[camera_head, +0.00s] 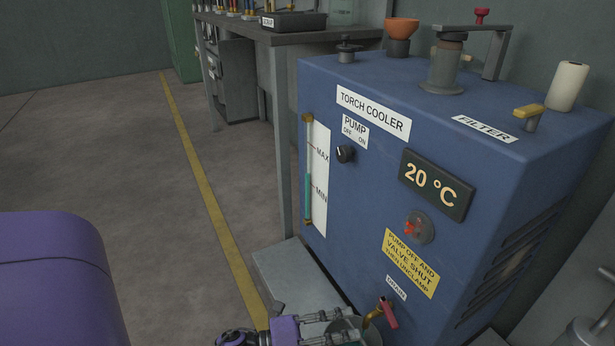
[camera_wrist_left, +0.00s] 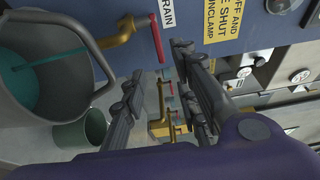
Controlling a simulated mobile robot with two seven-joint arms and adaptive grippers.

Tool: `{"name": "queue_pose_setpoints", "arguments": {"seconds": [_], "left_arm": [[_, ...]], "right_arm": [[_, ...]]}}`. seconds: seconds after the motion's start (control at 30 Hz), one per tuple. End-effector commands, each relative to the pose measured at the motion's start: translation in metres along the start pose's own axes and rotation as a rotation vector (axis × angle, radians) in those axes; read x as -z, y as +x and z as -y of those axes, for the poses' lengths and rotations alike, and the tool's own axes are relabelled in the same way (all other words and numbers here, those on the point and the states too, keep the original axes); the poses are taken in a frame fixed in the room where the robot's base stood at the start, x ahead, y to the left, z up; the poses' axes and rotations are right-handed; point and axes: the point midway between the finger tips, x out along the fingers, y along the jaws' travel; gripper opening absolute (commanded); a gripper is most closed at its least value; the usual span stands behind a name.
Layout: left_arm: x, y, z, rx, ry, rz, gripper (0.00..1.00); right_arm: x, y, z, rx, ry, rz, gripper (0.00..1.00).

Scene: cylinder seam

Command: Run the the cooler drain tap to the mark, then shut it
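The blue torch cooler (camera_head: 400,240) carries a brass drain tap (camera_head: 374,314) with a red handle (camera_head: 388,313), low under a DRAIN label. The tap also shows in the left wrist view (camera_wrist_left: 116,38). Its level gauge (camera_head: 308,195) has teal liquid topping out a little above MIN, well under MAX. My right gripper is not in view.
A pump knob (camera_head: 346,154) and a 20 °C display (camera_head: 437,185) are on the cooler's front. A workbench (camera_head: 290,36) stands behind it. A green bin (camera_wrist_left: 95,127) shows below the vessel. The floor (camera_head: 110,150) to the left is clear.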

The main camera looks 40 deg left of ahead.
Motion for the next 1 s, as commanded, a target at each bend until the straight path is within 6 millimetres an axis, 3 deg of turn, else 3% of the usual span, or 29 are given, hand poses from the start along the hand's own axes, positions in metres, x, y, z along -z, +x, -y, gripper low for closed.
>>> {"name": "queue_pose_setpoints", "arguments": {"seconds": [0.3,0.57,0.8,1.0], "left_arm": [[-0.002,0.044,0.003,0.003,0.0,0.0,0.28],[-0.002,0.078,-0.001,0.002,0.001,-0.001,0.28],[-0.002,0.11,-0.001,0.001,-0.001,-0.001,0.28],[-0.002,0.119,0.0,0.0,0.0,-0.001,0.28]], "right_arm": [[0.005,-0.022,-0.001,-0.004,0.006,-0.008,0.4],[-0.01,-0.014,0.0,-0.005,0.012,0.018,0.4],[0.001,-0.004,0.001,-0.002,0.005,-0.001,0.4],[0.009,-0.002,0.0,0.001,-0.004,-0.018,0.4]]}}
